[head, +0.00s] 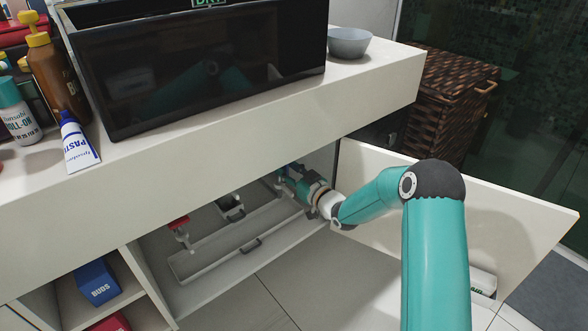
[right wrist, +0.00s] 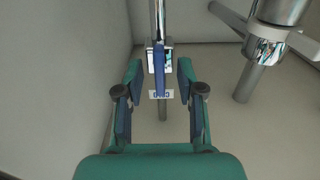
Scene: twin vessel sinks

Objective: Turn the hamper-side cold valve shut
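The hamper-side cold valve shows in the right wrist view as a narrow blue lever (right wrist: 159,72) on a vertical chrome pipe, with a small white tag (right wrist: 161,94) whose lettering is hard to read. My right gripper (right wrist: 159,75) is open, one finger on each side of the lever, with visible gaps on both sides. In the head view my right gripper (head: 284,174) reaches into the open cabinet below the counter, toward its hamper end, and hides the valve there. A red-handled valve (head: 179,222) is further left in the cabinet. My left gripper is not in view.
The open cabinet door (head: 510,205) stands right of my arm. The wicker hamper (head: 450,105) is beyond it. The counter (head: 230,115) overhangs the cabinet. A thick chrome drain pipe (right wrist: 268,45) stands right of the gripper, with a grey wall (right wrist: 60,80) to its left.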

